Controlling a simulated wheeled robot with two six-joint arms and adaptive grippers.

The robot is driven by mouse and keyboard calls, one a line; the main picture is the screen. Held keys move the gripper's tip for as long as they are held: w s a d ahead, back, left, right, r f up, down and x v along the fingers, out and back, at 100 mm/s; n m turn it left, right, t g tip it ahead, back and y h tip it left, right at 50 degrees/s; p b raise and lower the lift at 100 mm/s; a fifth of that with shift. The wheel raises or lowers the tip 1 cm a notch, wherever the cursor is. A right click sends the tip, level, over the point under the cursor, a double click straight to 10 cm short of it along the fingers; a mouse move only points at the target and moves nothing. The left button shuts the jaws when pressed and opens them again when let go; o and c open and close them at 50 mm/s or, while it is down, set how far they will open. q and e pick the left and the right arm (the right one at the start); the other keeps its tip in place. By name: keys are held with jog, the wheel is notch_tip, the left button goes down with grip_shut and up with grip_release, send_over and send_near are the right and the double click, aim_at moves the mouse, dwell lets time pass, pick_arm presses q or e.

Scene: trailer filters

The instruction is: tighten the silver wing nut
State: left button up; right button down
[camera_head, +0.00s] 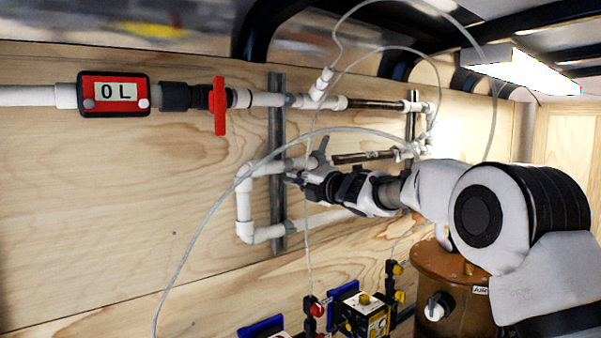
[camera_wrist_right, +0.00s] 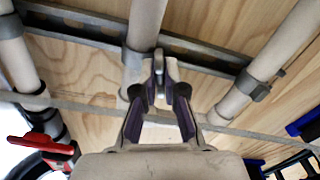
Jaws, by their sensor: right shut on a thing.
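The silver wing nut (camera_wrist_right: 158,66) shows in the right wrist view, in front of the middle white pipe where it crosses the metal strut. My right gripper (camera_wrist_right: 163,92) has its two dark fingers shut on it, one on each side. In the head view, my right gripper (camera_head: 293,179) reaches left to the metal strut (camera_head: 276,130) at the white pipe loop. The wing nut cannot be clearly made out there, behind the fingers. My left gripper is not in view.
White pipes run along the plywood wall (camera_head: 120,200). A red meter (camera_head: 114,93) reads 0 L, and a red valve handle (camera_head: 219,105) is beside it. Thin clear tubing (camera_head: 222,196) loops across the space near my arm. A brown tank (camera_head: 455,290) stands below my right arm.

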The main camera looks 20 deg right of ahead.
jog(key=shift+r+m+p, duration=0.2)
jog(key=shift+m+p, duration=0.4)
jog(key=shift+m, duration=0.6)
jog(key=c, duration=1.5)
grip_release()
jog(key=shift+a, duration=0.1)
jog(key=shift+o, duration=1.2)
jog(key=shift+w+a, duration=0.1)
jog(key=shift+w, duration=0.05)
jog(key=shift+w+a+f, duration=0.15)
jog(key=shift+a, duration=0.05)
jog(key=shift+d+f, duration=0.1)
jog(key=shift+d, duration=0.05)
